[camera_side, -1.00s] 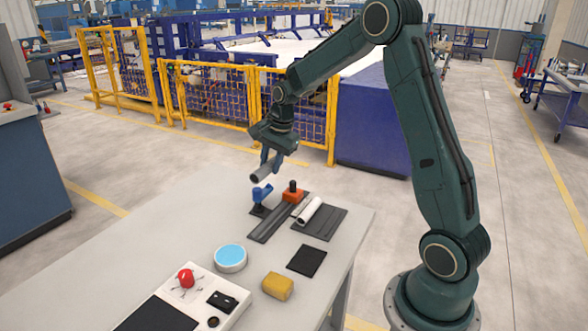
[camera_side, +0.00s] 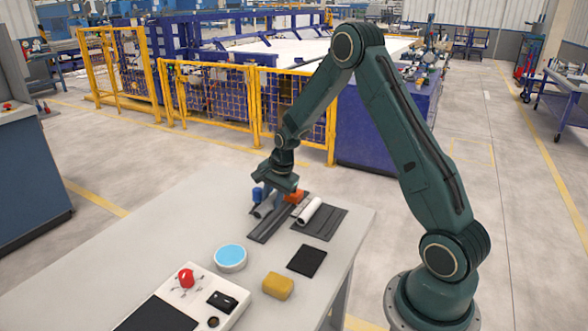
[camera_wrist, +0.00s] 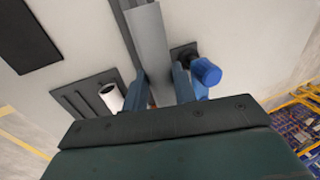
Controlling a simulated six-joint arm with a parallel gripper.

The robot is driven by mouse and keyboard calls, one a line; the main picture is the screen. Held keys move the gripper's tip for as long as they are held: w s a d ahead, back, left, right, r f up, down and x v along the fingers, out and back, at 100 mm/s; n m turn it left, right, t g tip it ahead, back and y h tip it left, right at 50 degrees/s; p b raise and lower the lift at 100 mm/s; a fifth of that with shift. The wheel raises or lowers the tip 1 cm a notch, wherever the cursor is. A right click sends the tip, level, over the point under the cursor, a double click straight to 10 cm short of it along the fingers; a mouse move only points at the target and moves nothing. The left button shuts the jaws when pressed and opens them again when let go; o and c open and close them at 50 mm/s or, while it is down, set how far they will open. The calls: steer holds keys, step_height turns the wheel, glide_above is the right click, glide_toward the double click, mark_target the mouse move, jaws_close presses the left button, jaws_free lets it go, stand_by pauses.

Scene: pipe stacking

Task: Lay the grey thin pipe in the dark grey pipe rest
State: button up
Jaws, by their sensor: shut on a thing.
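My gripper (camera_side: 271,203) is shut on the grey thin pipe (camera_wrist: 149,48) and points down, low over the table. In the wrist view the pipe runs away from between the two blue-grey fingers (camera_wrist: 158,86). A long dark grey grooved strip (camera_side: 268,231), which looks like the pipe rest, lies beneath and beside the pipe; its edge shows in the wrist view (camera_wrist: 125,28). The pipe looks roughly in line with the strip. Whether the pipe touches it is hidden.
A dark slotted plate (camera_side: 325,225) with a white pipe (camera_side: 310,210) lies to the right. A blue clamp (camera_side: 257,195) and an orange block (camera_side: 294,195) stand close by the gripper. A yellow block (camera_side: 278,286), a blue-topped round dish (camera_side: 230,257) and a control box (camera_side: 213,290) are nearer.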

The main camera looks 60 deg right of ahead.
mark_target(272, 222)
steer(key=shift+f, duration=2)
steer(key=shift+f, duration=0.6)
steer(key=o, duration=1)
steer(key=shift+f, duration=0.1)
steer(key=shift+o, duration=0.2)
steer(key=shift+s, duration=0.2)
steer(key=shift+s+f, duration=0.1)
steer(key=shift+r, duration=0.95)
steer(key=v, duration=1.1)
steer(key=shift+r, duration=0.4)
